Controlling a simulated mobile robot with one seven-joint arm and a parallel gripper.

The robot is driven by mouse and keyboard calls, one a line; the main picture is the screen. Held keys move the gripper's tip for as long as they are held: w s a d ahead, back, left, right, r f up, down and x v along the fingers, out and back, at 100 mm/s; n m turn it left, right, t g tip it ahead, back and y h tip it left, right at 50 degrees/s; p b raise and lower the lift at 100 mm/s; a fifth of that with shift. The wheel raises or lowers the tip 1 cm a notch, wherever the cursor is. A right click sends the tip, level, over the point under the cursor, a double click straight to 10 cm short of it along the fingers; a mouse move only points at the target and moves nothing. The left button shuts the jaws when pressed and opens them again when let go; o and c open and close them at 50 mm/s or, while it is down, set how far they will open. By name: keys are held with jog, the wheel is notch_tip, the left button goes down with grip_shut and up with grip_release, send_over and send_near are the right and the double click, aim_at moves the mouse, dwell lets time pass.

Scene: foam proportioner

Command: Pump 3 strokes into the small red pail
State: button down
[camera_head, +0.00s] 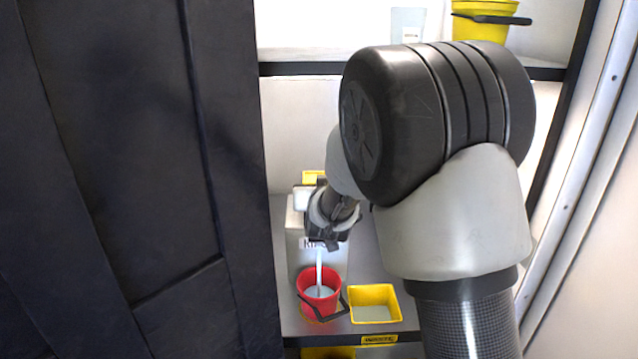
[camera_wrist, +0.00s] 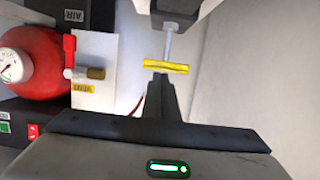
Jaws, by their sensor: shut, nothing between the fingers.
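The small red pail (camera_head: 334,303) stands on the lower shelf in the head view, with pale contents inside and its dark handle hanging at the front. A thin white line (camera_head: 319,265) runs down into it; I cannot tell whether it is spout or stream. A pale dispenser box (camera_head: 297,228) stands behind, partly hidden by my arm. The wrist view shows a yellow crossbar handle (camera_wrist: 166,67) on a grey rod. My gripper (camera_wrist: 160,80) is shut and empty, its tip right at the bar; contact cannot be told. In the head view its fingertips are hidden.
A yellow tray (camera_head: 388,318) with grey contents stands right of the pail. The upper shelf (camera_head: 300,69) holds a yellow bucket (camera_head: 480,27) and a clear container (camera_head: 407,22). The wrist view shows a red tank (camera_wrist: 38,62) with a gauge and a red valve lever (camera_wrist: 69,50). A dark panel stands left.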

jog(key=v, duration=0.5)
jog(key=shift+s+r, duration=0.1)
jog(key=shift+r, duration=0.1)
dwell(0.4)
jog(key=s+d+r+g, duration=0.1)
jog(key=s+d+g, duration=0.25)
jog(key=s, duration=0.85)
jog(key=s+d+r+g, duration=0.1)
jog(key=s+d+g, duration=0.25)
jog(key=s, duration=0.85)
jog(key=s+d+g, duration=0.2)
jog(key=s+d, duration=0.2)
jog(key=s, duration=0.8)
notch_tip(320, 180, up, 20)
jog(key=p, duration=2)
jog(key=shift+a+g, duration=0.15)
jog(key=shift+g, duration=0.15)
